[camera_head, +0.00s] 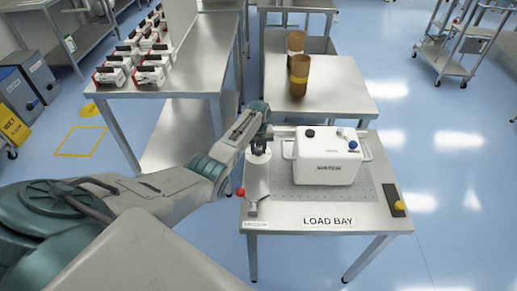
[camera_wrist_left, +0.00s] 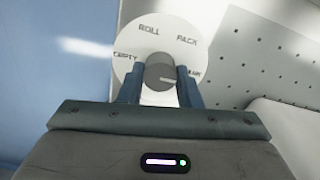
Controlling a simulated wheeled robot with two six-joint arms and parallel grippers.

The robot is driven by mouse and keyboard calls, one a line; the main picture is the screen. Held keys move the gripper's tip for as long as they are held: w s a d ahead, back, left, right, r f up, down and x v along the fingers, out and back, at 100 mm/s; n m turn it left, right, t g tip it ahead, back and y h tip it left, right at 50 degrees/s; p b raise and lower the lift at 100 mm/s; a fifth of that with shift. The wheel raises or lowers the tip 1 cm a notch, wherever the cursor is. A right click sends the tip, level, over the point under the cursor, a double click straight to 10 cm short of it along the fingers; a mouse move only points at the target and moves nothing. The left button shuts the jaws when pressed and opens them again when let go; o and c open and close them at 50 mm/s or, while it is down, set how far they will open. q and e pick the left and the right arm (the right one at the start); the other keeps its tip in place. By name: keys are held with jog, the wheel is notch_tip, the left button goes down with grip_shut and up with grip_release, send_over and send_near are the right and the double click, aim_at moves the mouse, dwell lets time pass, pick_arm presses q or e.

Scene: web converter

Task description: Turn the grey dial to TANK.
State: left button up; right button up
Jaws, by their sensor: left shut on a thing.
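The grey dial (camera_wrist_left: 158,72) sits at the centre of a white disc (camera_wrist_left: 138,52). The disc reads EMPTY at left, ROLL at top and PACK at upper right; another label at right is partly hidden by a finger and I cannot read it fully. My left gripper (camera_wrist_left: 160,88) is shut on the dial, one finger on each side. In the head view my left gripper (camera_head: 259,143) reaches down over the left side of the load bay table, largely hiding the dial. My right gripper is not in view.
A white tank (camera_head: 325,165) with a blue-knobbed valve stands right of the dial on the load bay table (camera_head: 290,215). A red ball knob (camera_head: 240,191) is at the left edge, a yellow button (camera_head: 399,205) at right. Brown rolls (camera_head: 299,78) stand behind.

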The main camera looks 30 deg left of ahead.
aim_at(258, 149)
pick_arm(q)
jog(key=shift+w+r, duration=0.1)
jog(key=o, duration=1)
jog(key=shift+c, duration=0.2)
notch_tip(258, 149, up, 11)
jog(key=b, duration=0.1)
jog(key=shift+b, duration=0.3)
